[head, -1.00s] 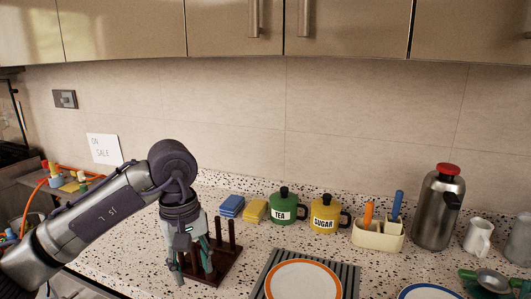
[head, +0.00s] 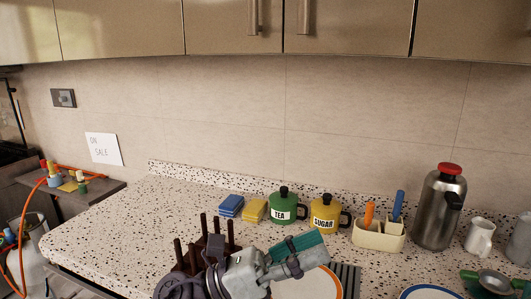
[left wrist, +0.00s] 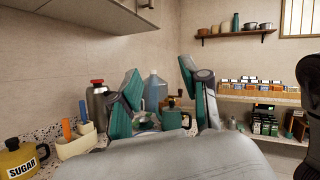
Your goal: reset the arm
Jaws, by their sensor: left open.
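My left gripper (head: 312,250) is low in the head view, turned to point right, above the front of the counter. It covers part of a white plate with an orange rim (head: 305,290) and part of a dark peg rack (head: 205,245). In the left wrist view the two teal fingers of my left gripper (left wrist: 160,78) stand apart with nothing held between them. A green pot and a clear bluish bottle (left wrist: 155,90) show beyond the gap, at a distance. My right gripper is not in view.
On the speckled counter (head: 120,215) stand blue (head: 231,206) and yellow sponges, the green TEA (head: 284,208) and yellow SUGAR (head: 324,213) canisters, a cream utensil holder (head: 378,237) and a steel flask (head: 437,210). The counter's left part is clear. Cabinets (head: 230,28) hang above.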

